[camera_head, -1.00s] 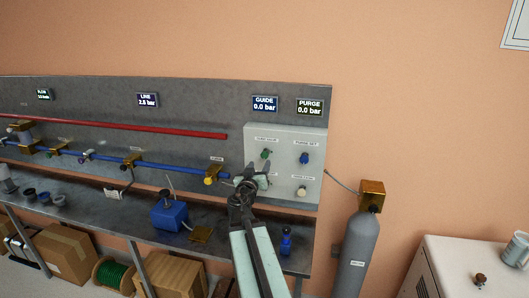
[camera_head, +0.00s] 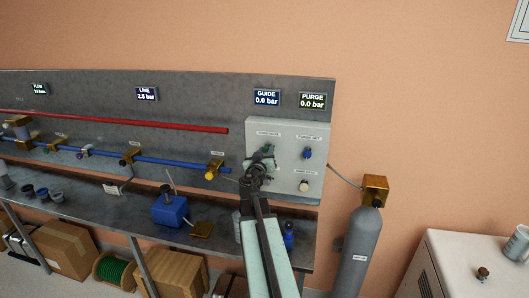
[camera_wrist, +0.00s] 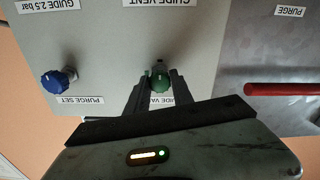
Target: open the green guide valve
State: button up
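The green guide valve (camera_wrist: 160,78) is a small green knob on the pale grey panel. In the wrist view it sits between my gripper's fingertips (camera_wrist: 159,82), one finger on each side. The fingers are apart; I cannot tell whether either touches the knob. A label below it is partly hidden by a finger. In the head view my gripper (camera_head: 262,162) is at the panel's left part and covers much of the knob. The GUIDE display (camera_head: 266,97) above the panel reads 0.0 bar.
A blue knob (camera_wrist: 58,82) labelled PURGE SET is beside the green one, and a pale knob (camera_head: 304,186) is lower on the panel (camera_head: 285,130). A blue pipe (camera_head: 170,161) with a yellow valve ends left of the panel. A grey gas cylinder (camera_head: 362,250) stands at right.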

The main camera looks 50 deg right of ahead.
grip_shut()
jog(key=shift+w, duration=0.1)
jog(key=shift+n, duration=0.3)
jog(key=n, duration=0.2)
jog(key=shift+a+n, duration=0.1)
jog(key=shift+n, duration=0.3)
jog(key=n, duration=0.9)
jog(key=shift+n, duration=2.7)
